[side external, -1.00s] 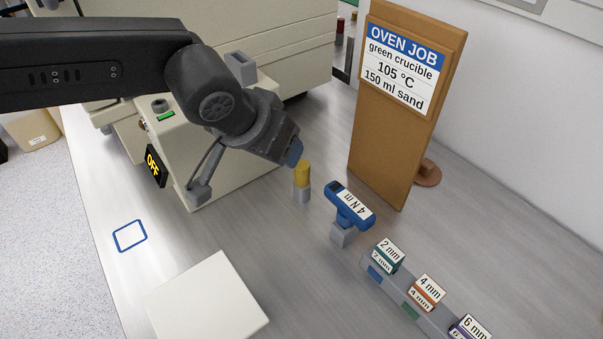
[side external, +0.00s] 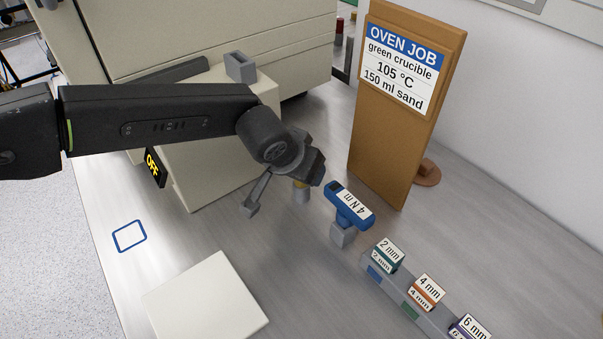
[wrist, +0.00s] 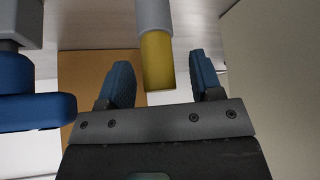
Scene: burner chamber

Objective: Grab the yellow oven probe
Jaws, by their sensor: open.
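The yellow oven probe (side external: 300,185) stands upright in a grey holder (side external: 302,197) on the bench. My gripper (side external: 311,176) is low over it and hides most of its yellow top in the side view. In the wrist view, the yellow probe (wrist: 158,62) shows between the two blue fingers of my gripper (wrist: 162,78). The fingers are open, with a gap on each side of the probe, wider on the right.
A blue 4 N m tool (side external: 349,205) stands on a grey holder close to the right. A brown sign board (side external: 385,155) rises behind. A rack with 2, 4 and 6 mm blocks (side external: 388,256) is at front right. The beige oven (side external: 230,45) stands behind my arm.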

